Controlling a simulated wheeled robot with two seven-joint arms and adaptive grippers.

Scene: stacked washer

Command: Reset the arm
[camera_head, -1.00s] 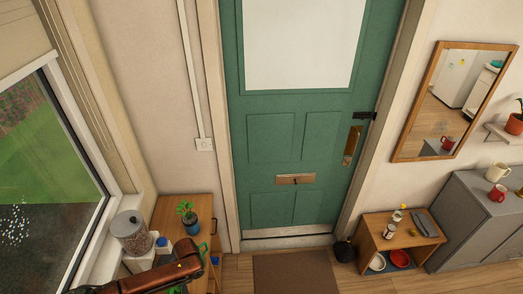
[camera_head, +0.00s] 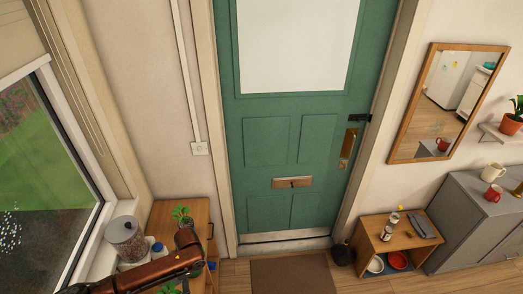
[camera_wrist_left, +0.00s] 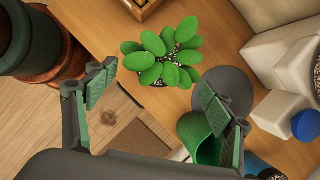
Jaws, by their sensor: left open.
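My left arm (camera_head: 150,272) comes in from the lower left of the head view, in front of the wooden cabinet by the window. Its gripper cannot be made out there. In the left wrist view my left gripper (camera_wrist_left: 158,98) is open, its two fingers spread wide with nothing between the pads. A leafy green plant (camera_wrist_left: 160,55) stands on the wooden top just beyond the fingertips. A green container (camera_wrist_left: 200,138) shows behind the right finger, partly hidden by it. My right gripper is in neither view.
The green door (camera_head: 285,140) is shut. A low wooden shelf (camera_head: 372,233) and grey cabinet (camera_head: 460,215) stand right.

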